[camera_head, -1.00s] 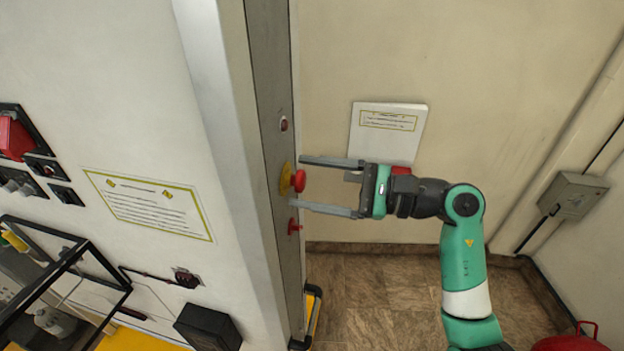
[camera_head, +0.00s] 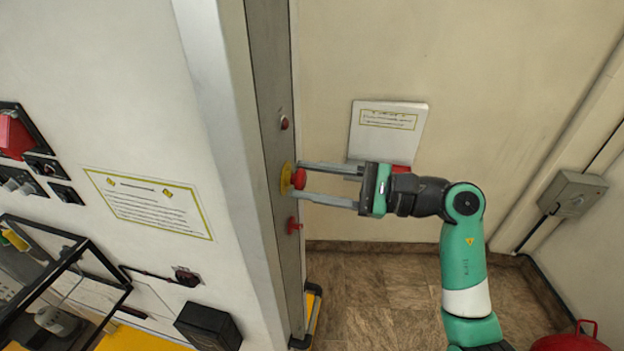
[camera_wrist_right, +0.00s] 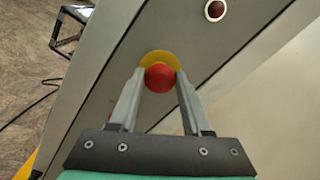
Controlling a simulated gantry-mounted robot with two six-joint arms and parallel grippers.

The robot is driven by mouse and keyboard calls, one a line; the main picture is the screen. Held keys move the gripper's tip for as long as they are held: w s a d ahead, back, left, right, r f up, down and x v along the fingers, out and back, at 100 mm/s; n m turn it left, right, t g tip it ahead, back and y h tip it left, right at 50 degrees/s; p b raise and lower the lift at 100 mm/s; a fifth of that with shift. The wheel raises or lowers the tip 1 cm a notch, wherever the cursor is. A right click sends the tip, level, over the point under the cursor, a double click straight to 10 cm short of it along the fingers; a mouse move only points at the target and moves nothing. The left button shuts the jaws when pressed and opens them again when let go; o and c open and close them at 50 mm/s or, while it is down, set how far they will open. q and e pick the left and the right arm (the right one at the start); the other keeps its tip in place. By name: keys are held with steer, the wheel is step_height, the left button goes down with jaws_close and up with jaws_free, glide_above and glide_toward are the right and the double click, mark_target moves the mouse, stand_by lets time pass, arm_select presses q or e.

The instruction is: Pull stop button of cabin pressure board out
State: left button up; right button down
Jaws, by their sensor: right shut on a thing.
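The red stop button (camera_head: 299,178) with its yellow collar (camera_head: 286,178) sits on the narrow grey side panel (camera_head: 270,120), the cabin pressure board. My right gripper (camera_head: 300,178) reaches in from the right, with its fingers above and below the button, shut on it. In the right wrist view the red button (camera_wrist_right: 160,77) lies between the two fingertips of the right gripper (camera_wrist_right: 158,78), with the yellow collar (camera_wrist_right: 160,58) behind it. My left gripper is not in view.
A small red indicator (camera_head: 284,122) is above the button and a red knob (camera_head: 294,226) below it on the same panel. A white wall with a label (camera_head: 150,203) is to the left. A grey box (camera_head: 574,193) is on the right wall.

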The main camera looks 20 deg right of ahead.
steer(key=shift+d, duration=0.1)
stand_by(0.6)
steer(key=shift+s+d+f+b, duration=0.15)
steer(key=shift+s+d+b, duration=0.1)
steer(key=shift+b, duration=0.25)
steer(key=shift+r, duration=0.2)
steer(key=c, duration=0.8)
jaws_free()
steer(key=o, duration=0.5)
steer(key=shift+d, duration=0.1)
steer(key=shift+c, duration=0.2)
steer(key=b+v, duration=0.2)
steer(key=v, duration=0.9)
steer(key=shift+s+d, duration=0.25)
steer(key=shift+d, duration=0.05)
